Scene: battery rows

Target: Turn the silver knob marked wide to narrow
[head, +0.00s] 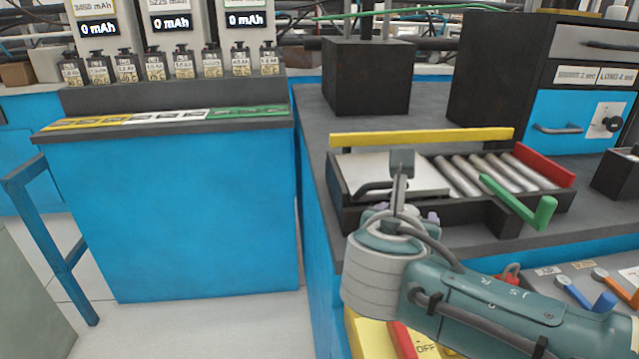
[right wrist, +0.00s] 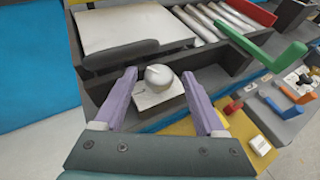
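The silver knob (right wrist: 158,76) shows in the right wrist view as a round, pale metal cap on a small white plate (right wrist: 150,101) on the dark front of the roller bench. My right gripper (right wrist: 159,75) is open, with its two purple fingers on either side of the knob and a visible gap on each side. In the head view my right gripper (head: 407,213) is at the bench front, and my own wrist hides the knob. The marking on the plate and the knob's pointer are too small to read. My left gripper is not in view.
A roller tray (head: 335,182) with a white plate and a green handle (head: 541,213) lies above the knob. A dark bar (right wrist: 120,54) is close above the fingers. Blue and orange levers (head: 602,301) are at the lower right. A battery rack stands at left.

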